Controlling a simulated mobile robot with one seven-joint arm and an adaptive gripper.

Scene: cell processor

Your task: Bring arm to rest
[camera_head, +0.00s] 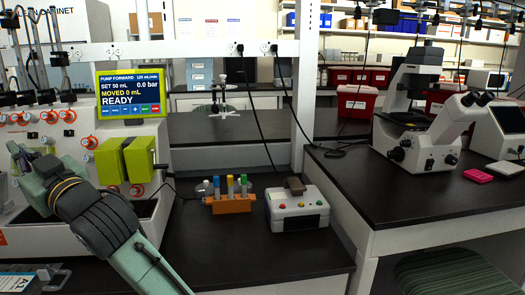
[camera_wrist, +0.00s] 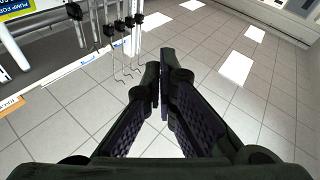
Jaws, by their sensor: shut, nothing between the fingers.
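My arm (camera_head: 95,215) reaches up from the bottom of the head view to the left, in front of the cell processor (camera_head: 88,135). In the wrist view my gripper (camera_wrist: 158,82) has its fingertips together, with nothing between them. Below it in that view is bare tiled floor, with part of the machine at the upper left. In the head view the gripper's fingertips cannot be made out clearly.
On the dark bench stand an orange rack (camera_head: 230,203) with several coloured tubes and a white box (camera_head: 297,212) with coloured buttons. A microscope (camera_head: 430,130) stands on the right bench. Cables hang (camera_head: 262,115) from the upright frame. A green striped stool (camera_head: 445,272) is at lower right.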

